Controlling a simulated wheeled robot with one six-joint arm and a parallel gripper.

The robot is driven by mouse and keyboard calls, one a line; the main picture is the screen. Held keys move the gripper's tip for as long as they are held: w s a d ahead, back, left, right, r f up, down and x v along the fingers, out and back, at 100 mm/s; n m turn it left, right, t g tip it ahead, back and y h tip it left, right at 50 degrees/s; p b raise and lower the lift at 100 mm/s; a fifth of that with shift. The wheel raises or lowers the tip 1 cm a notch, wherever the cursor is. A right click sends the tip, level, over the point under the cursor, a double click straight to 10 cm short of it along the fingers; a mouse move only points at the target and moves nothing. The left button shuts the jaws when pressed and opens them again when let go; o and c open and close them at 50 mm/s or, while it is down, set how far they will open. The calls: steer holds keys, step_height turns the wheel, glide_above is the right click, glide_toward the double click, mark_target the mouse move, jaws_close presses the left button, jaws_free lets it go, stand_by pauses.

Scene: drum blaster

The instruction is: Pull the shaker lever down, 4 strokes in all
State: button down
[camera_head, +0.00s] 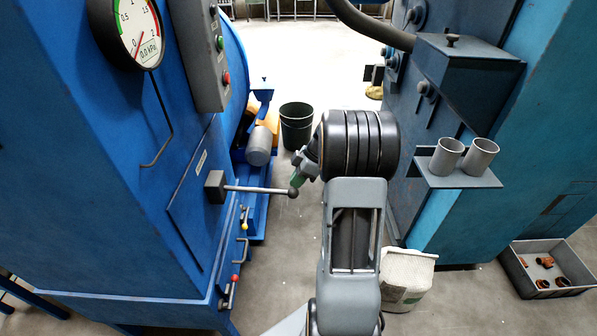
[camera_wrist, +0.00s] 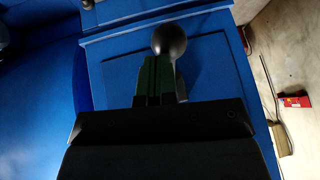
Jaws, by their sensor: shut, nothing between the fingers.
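The shaker lever (camera_head: 258,190) is a grey rod on a square grey block on the blue machine's side. It sticks out nearly level to the right and ends in a dark ball knob (camera_head: 292,193). My gripper (camera_head: 297,181), with green fingers, is at the knob, just above it in the head view. In the wrist view the shut green fingers (camera_wrist: 156,75) point at the dark ball knob (camera_wrist: 170,40), which shows just beyond their tips. Nothing is between the fingers. I cannot tell whether they touch the knob.
A pressure gauge (camera_head: 136,30) and a button box (camera_head: 205,50) are on the blue machine, above the lever. A dark bin (camera_head: 297,124) stands behind my gripper. Two grey cups (camera_head: 463,157) sit on a shelf at the right. A white sack (camera_head: 408,278) stands on the floor.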

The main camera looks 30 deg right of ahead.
mark_target(296, 194)
steer(key=shift+t+y, duration=0.3)
steer(key=shift+y, duration=0.2)
steer(key=f+b, duration=0.4)
steer(key=f, duration=0.1)
steer(key=shift+a, duration=0.2)
steer(key=shift+s+f+b, duration=0.1)
steer(key=shift+f+b, duration=0.25)
steer(key=shift+b, duration=0.2)
steer(key=shift+f, duration=0.1)
steer(key=w+r+p+v, duration=0.1)
steer(key=w+p+v, duration=0.1)
steer(key=v, duration=1.2)
steer(key=shift+p, duration=0.6)
steer(key=shift+a+r, duration=0.1)
steer(key=shift+r, duration=0.05)
